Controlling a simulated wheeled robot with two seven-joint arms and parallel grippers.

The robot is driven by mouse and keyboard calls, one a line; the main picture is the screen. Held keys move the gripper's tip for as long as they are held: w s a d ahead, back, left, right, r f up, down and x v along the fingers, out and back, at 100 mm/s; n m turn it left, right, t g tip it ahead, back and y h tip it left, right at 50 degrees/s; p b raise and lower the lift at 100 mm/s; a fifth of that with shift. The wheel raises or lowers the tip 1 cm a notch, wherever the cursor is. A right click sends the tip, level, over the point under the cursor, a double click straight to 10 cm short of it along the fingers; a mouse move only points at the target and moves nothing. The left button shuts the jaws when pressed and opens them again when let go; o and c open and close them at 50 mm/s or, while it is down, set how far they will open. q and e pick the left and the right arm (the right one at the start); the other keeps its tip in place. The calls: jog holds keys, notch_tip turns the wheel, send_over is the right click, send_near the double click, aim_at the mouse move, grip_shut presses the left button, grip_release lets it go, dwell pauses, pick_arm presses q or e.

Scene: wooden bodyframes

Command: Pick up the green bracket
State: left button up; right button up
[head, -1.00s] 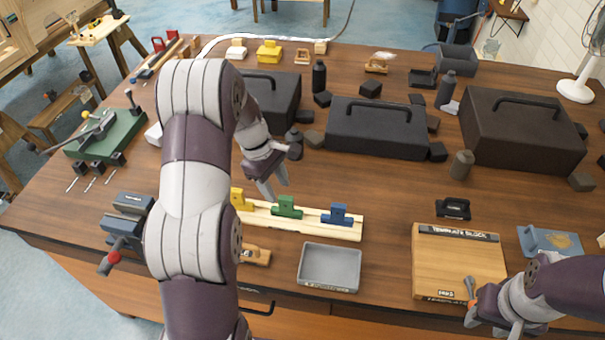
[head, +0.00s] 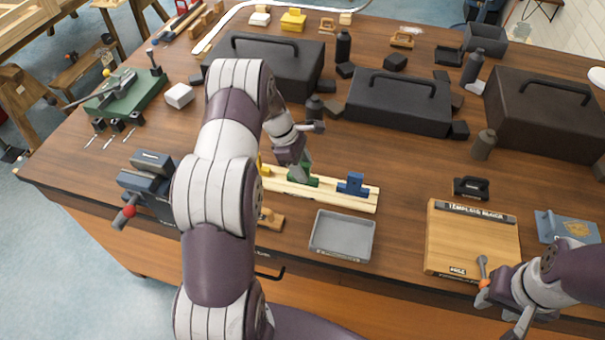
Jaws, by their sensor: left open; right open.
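The green bracket (head: 312,181) sits on a pale wooden strip (head: 342,199) in the middle of the bench, between a yellow bracket (head: 262,167) and a blue bracket (head: 353,185). My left gripper (head: 303,172) points down right at the green bracket and hides part of it. It is open, but I cannot tell whether its fingers are around the bracket or just above it. My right gripper (head: 503,304) is open and empty near the front edge of the template block (head: 470,240).
A grey tray (head: 342,237) stands in front of the strip. Dark toolboxes (head: 398,101) stand behind it. A blue-grey vise (head: 148,185) is at the left front edge. A green tool base (head: 128,98) is at the back left. Bare bench lies right of the strip.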

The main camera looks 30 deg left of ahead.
pick_arm(q)
jog(key=shift+w+f, duration=0.1)
jog(key=shift+w, duration=0.05)
grip_shut()
